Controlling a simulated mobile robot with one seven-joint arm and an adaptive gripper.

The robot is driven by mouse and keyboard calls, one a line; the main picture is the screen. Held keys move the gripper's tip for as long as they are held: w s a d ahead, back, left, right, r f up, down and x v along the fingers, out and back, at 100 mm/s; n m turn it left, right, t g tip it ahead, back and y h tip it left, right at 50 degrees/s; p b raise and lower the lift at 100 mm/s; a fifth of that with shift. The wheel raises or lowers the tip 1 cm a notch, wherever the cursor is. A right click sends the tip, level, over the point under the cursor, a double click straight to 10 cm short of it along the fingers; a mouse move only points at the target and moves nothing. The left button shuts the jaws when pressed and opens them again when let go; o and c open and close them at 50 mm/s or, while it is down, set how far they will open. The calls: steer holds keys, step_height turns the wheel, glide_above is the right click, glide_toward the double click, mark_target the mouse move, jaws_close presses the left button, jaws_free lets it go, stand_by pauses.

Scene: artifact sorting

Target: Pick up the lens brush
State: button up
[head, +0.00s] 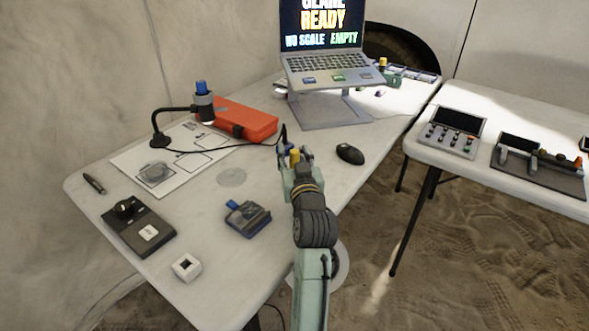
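A short dark pen-like item (93,183) lies near the left edge of the white table; it may be the lens brush, but it is too small to be sure. My gripper (294,155) is over the right half of the same table, far to the right of that item. Its fingers point away from the camera, and small blue and yellow parts show by them. I cannot make out whether the fingers are apart or hold anything.
The white table (235,288) bears a black device (138,226), a white cube (187,267), a dark blue-tabbed box (247,218), a marked sheet (186,178), an orange case (246,121), a mouse (350,153) and a laptop (335,75). A second table (480,168) stands right.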

jaws_close()
steer(key=shift+r, duration=0.15)
stand_by(0.4)
